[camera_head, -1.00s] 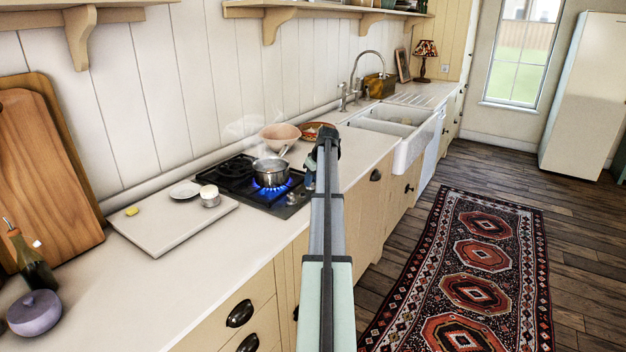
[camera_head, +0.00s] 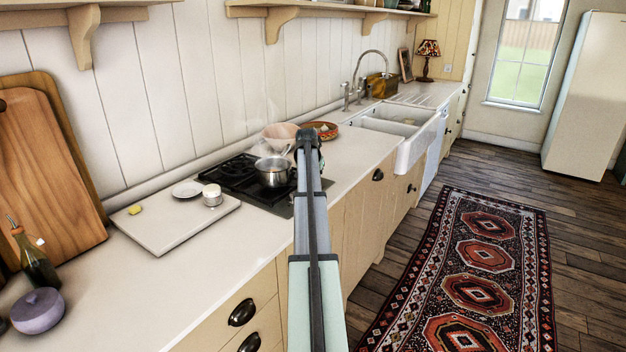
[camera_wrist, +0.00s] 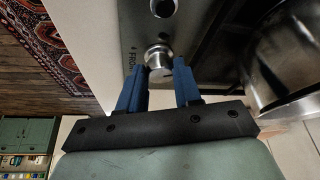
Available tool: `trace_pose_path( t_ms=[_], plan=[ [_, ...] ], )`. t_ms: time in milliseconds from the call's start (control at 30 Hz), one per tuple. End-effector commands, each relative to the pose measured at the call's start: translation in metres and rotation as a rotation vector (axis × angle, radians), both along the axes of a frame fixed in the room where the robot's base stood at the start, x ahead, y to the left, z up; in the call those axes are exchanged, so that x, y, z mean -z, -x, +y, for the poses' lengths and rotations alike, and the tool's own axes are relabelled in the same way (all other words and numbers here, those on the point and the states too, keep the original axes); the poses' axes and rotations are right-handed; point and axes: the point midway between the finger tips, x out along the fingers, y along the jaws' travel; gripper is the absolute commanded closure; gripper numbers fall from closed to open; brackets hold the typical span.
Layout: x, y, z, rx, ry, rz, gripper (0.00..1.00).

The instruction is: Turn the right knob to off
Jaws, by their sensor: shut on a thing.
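In the wrist view, my gripper (camera_wrist: 161,76) has its two blue fingers on either side of a round silver knob (camera_wrist: 158,55). It is shut on this knob, which sits beside printed lettering ending in "FRONT". A second knob (camera_wrist: 163,8) shows past it at the top edge. In the head view, my gripper (camera_head: 308,140) is at the right end of the black hob (camera_head: 237,178), and my arm hides the knobs. The steel pot (camera_head: 271,172) stands on the hob, with no flame visible under it.
The pot wall (camera_wrist: 295,50) is close on the right in the wrist view. A pink bowl (camera_head: 281,131) and a patterned dish (camera_head: 322,130) stand behind the hob. A white board (camera_head: 165,232) with a small plate and jar lies left of it.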

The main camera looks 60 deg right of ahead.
Motion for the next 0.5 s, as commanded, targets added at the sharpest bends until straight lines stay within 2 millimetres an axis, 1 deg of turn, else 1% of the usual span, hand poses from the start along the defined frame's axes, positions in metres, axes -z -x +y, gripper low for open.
trace_pose_path(
  t_ms=[200,500],
  plan=[
    [-0.0003,-0.003,0.0002,0.152,0.0,0.001,0.97],
    [-0.0003,-0.0036,0.0,0.275,0.0,0.0,0.97]
  ],
)
